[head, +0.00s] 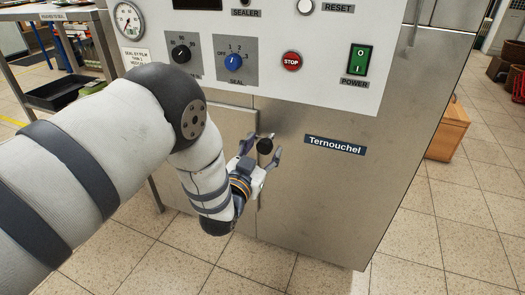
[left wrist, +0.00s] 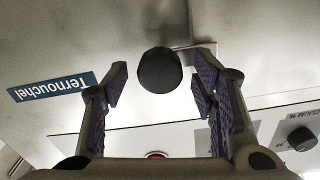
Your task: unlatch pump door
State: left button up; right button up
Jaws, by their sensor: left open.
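The pump door (head: 228,122) is a grey metal panel low on the front of the machine, partly hidden behind my left arm. A round black latch knob (head: 265,146) sits at the door's right edge, on a small metal piece. My left gripper (head: 262,150) is open in front of the knob, with a finger on either side. In the left wrist view the black knob (left wrist: 160,70) shows between the spread fingertips, with gaps on both sides. No finger visibly touches it. The door looks shut. My right gripper is not in view.
Above the door is a white control panel (head: 325,75) with dials, a red stop button (head: 291,61) and a green power switch (head: 359,59). A metal table (head: 98,45) stands at left, a wooden box (head: 447,130) at right. The tiled floor between is clear.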

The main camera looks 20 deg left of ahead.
pick_arm(q)
jog(key=shift+c, duration=0.3)
jog(key=c, duration=1.1)
